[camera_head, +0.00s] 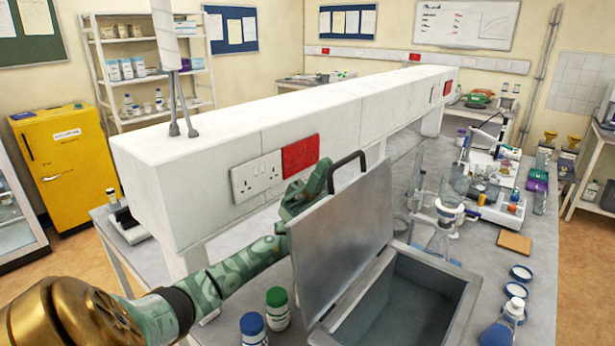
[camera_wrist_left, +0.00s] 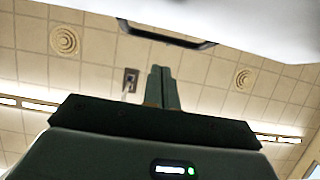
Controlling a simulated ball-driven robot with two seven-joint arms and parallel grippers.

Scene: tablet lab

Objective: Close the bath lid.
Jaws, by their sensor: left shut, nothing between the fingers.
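The bath (camera_head: 405,300) is a grey metal box, open at the top, on the bench at the lower middle. Its lid (camera_head: 345,235) stands raised and tilted at the bath's left side, with a black handle (camera_head: 347,162) at its upper edge. My left gripper (camera_head: 318,180) is green and shut, beside the lid's upper left edge, just left of the handle. In the left wrist view its closed fingers (camera_wrist_left: 160,85) point up towards the dark handle (camera_wrist_left: 165,35), with a gap visible between them. I cannot tell whether the gripper touches the lid. My right gripper is not in view.
A white raised ledge (camera_head: 210,160) with sockets runs behind the lid. Bottles with green (camera_head: 277,308) and blue (camera_head: 252,328) caps stand left of the bath. A flask (camera_head: 502,325), round blue-rimmed dishes (camera_head: 521,273) and glassware (camera_head: 445,215) stand to its right and behind.

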